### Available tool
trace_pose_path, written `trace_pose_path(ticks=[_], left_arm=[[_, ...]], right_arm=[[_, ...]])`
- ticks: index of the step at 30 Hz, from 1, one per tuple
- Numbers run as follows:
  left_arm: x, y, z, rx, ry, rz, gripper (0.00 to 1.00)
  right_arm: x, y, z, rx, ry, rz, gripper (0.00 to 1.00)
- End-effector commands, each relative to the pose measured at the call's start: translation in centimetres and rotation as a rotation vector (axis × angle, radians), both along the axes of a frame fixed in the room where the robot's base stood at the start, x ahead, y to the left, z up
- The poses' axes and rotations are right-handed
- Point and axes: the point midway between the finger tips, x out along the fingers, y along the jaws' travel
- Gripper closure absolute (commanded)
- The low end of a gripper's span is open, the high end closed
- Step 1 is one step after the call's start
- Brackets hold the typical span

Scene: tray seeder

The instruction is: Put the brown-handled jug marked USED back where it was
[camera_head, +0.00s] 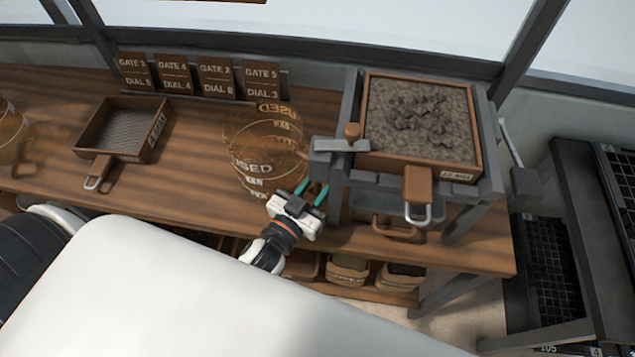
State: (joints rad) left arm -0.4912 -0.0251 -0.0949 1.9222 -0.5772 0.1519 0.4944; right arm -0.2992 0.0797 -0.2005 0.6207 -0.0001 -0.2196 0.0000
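A see-through amber jug marked USED (262,172) stands upright on the wooden bench, left of the grey stand. Brown shows on its right side toward the stand, but I cannot make out the handle clearly. My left gripper (311,191) is at the jug's lower right, between the jug and the stand. Its two teal fingers are apart, with nothing visible between them. I cannot tell whether it touches the jug. My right gripper is not in view. A second amber vessel (10,132) is cut off at the left edge; its marking is not readable.
A soil-filled hopper box (477,120) sits on the grey stand (350,110), close right of my gripper. An empty mesh-bottomed tray (95,125) lies left. Gate and dial cards (217,78) stand behind. The bench (190,150) is clear between tray and jug. Dark racks (575,200) stand right.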

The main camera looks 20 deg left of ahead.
Motion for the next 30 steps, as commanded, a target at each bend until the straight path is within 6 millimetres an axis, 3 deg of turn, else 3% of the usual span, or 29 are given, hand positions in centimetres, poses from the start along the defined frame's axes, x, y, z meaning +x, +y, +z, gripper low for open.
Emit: trace_pose_path(ticks=[11, 17, 24, 30], left_arm=[[0.0, 0.0, 0.5, 0.000, -0.001, 0.000, 0.64], [-3.1, 0.4, 0.0, 0.000, 0.004, 0.000, 0.64], [-8.2, 1.3, 0.0, 0.000, 0.005, 0.001, 0.64], [-11.0, 1.7, 0.2, 0.000, 0.002, 0.000, 0.64]], right_arm=[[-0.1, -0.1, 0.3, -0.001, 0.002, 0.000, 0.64], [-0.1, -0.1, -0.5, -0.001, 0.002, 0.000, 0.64], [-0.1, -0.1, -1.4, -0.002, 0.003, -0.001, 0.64], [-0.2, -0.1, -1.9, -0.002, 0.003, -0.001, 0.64]])
